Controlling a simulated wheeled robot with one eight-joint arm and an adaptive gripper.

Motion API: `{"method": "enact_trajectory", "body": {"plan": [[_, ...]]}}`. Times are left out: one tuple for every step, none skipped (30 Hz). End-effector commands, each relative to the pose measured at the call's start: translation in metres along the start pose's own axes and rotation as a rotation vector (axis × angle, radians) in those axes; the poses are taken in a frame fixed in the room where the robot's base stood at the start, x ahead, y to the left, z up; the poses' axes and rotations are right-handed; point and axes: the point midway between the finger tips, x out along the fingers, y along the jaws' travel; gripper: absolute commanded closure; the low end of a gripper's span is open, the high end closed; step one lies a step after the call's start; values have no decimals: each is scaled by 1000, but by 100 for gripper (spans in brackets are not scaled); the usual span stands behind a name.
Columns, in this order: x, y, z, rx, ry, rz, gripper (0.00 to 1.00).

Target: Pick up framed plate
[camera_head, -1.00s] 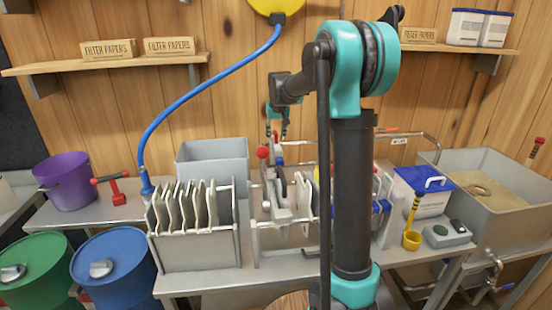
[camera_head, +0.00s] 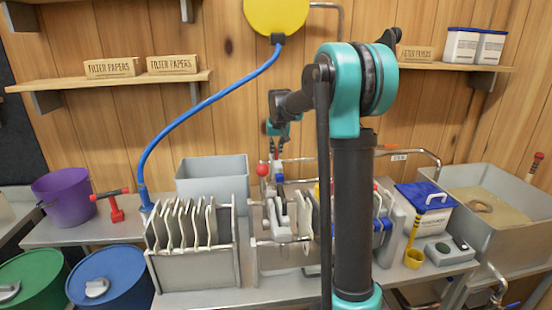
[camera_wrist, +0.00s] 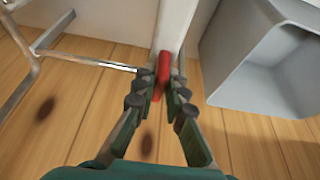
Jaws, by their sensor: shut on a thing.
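My gripper (camera_head: 278,141) is over the middle of the bench, at the back of the metal press stand. In the wrist view my gripper (camera_wrist: 163,92) is shut on a small red piece (camera_wrist: 163,68), which sits against a pale upright part. I cannot tell whether this part is the framed plate. Pale framed plates (camera_head: 281,216) stand upright in the press stand, partly hidden behind my arm. Several more pale plates (camera_head: 186,222) stand upright in the grey rack (camera_head: 196,270) to the left.
A grey bin (camera_head: 213,180) stands behind the rack. A blue hose (camera_head: 165,120) arches over the left side. A red-ball lever (camera_head: 262,170) rises beside my gripper.

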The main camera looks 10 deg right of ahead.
Motion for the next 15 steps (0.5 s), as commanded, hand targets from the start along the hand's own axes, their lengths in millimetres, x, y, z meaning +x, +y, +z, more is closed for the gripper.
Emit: {"method": "enact_trajectory", "body": {"plan": [[-3, 0, -1, 0, 1, 0, 100], [-5, 0, -2, 0, 1, 0, 100], [-8, 0, -4, 0, 1, 0, 100], [-11, 0, -5, 0, 1, 0, 100], [-14, 0, -6, 0, 1, 0, 100], [-19, 0, -8, 0, 1, 0, 100], [-23, 0, -10, 0, 1, 0, 100], [-28, 0, -11, 0, 1, 0, 100], [-34, 0, -14, 0, 1, 0, 100], [-39, 0, -16, 0, 1, 0, 100], [-44, 0, -18, 0, 1, 0, 100], [-52, 0, -21, 0, 1, 0, 100], [-57, 0, -23, 0, 1, 0, 100], [-62, 0, -26, 0, 1, 0, 100], [-69, 0, -29, 0, 1, 0, 100]]}}
